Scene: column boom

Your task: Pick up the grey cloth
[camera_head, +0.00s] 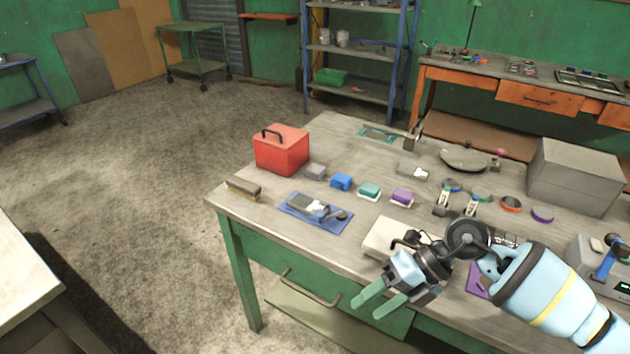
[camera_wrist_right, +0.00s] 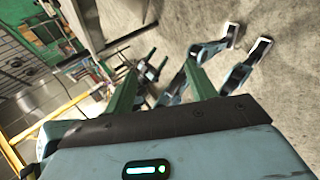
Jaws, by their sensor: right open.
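A small grey block-like piece (camera_head: 316,171), which looks like the grey cloth, lies on the workbench just right of the red box and left of a blue piece. My right gripper (camera_head: 365,308) is open and empty, in front of the bench's front edge and well to the lower right of the grey piece. Its two green fingers also show apart in the right wrist view (camera_wrist_right: 160,82), with nothing between them. The grey cloth cannot be made out in the wrist view. My left gripper does not show clearly in either view.
The workbench (camera_head: 240,200) holds a red box (camera_head: 281,150), a blue piece (camera_head: 341,181), a teal piece (camera_head: 369,190), a purple piece (camera_head: 402,196), a brush (camera_head: 243,188) and a blue mat (camera_head: 316,223) with tools. A beige block (camera_head: 385,236) lies behind my right gripper.

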